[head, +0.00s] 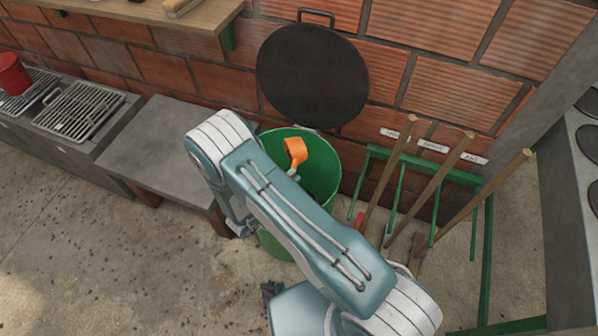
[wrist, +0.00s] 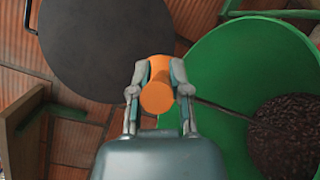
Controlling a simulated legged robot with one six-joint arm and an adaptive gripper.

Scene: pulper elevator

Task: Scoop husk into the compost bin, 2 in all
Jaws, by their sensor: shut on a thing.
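A green compost bin (head: 322,170) stands open against the brick wall, partly behind my arm in the head view. It also fills the right of the wrist view (wrist: 235,70), with a patch of dark brown husk (wrist: 288,135) inside. My gripper (wrist: 158,72) is shut on an orange scoop (wrist: 157,94), of which a rounded end faces the wrist camera. In the head view the orange scoop (head: 295,151) is over the bin's opening. Whether it holds any husk cannot be seen.
A round black lid (head: 312,76) is on the wall behind the bin. A green rack (head: 374,152) with wooden-handled tools stands close on the right. A grey table (head: 150,145) is on the left, beside metal grates (head: 78,110) and a red can (head: 13,75).

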